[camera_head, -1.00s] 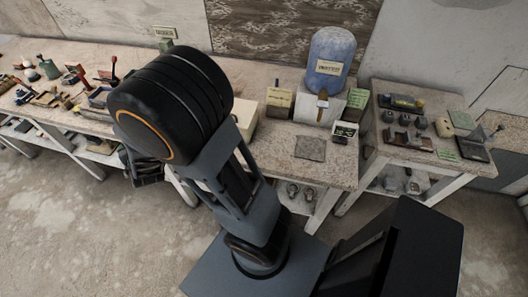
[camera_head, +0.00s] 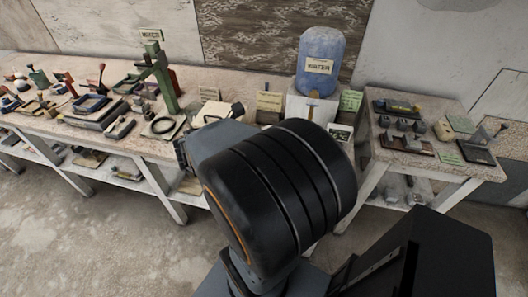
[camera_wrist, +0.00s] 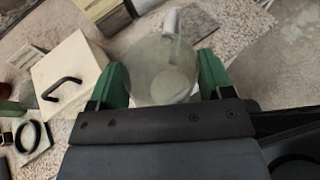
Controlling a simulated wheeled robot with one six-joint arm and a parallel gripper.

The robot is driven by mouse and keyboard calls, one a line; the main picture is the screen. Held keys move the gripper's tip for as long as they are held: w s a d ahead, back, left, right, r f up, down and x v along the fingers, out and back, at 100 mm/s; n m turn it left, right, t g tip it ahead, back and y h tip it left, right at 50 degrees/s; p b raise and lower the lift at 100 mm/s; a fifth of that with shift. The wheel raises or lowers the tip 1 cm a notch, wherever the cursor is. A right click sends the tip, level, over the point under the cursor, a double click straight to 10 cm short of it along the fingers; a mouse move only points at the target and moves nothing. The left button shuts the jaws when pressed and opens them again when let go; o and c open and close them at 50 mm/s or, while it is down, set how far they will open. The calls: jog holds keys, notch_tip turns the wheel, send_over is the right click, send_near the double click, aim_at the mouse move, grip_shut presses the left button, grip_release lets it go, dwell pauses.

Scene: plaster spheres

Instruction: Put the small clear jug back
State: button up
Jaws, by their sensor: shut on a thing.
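The small clear jug (camera_wrist: 160,75) is in the wrist view, a round see-through body with a pale handle at its far side. My gripper (camera_wrist: 168,82) has its green fingers on both sides of the jug and is shut on it. Bench top shows around the jug; I cannot tell whether its base touches the bench. In the head view my dark arm hides the jug and the gripper.
A cream box with a black handle (camera_wrist: 72,75) stands left of the jug, with a black ring (camera_wrist: 32,137) beyond it. A flat grey slab (camera_wrist: 188,22) lies behind the jug.

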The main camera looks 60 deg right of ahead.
jog(key=shift+s+d+r+p, duration=0.1)
jog(key=shift+s+d+p, duration=0.1)
jog(key=shift+d+p, duration=0.3)
jog(key=shift+w+d+f+p, duration=0.65)
jog(key=shift+d+f, duration=1.4)
jog(key=shift+f, duration=0.15)
jog(key=shift+w+d+f+p, duration=0.6)
jog(key=shift+d+f+p, duration=0.05)
jog(key=shift+d+f, duration=1.55)
jog(key=shift+w+d+f+p, duration=0.65)
jog(key=shift+d+f, duration=1.3)
jog(key=shift+f, duration=0.3)
jog(key=shift+f+b, duration=0.3)
jog(key=shift+b, duration=0.05)
jog(key=o, duration=1.2)
jog(key=shift+r, duration=0.15)
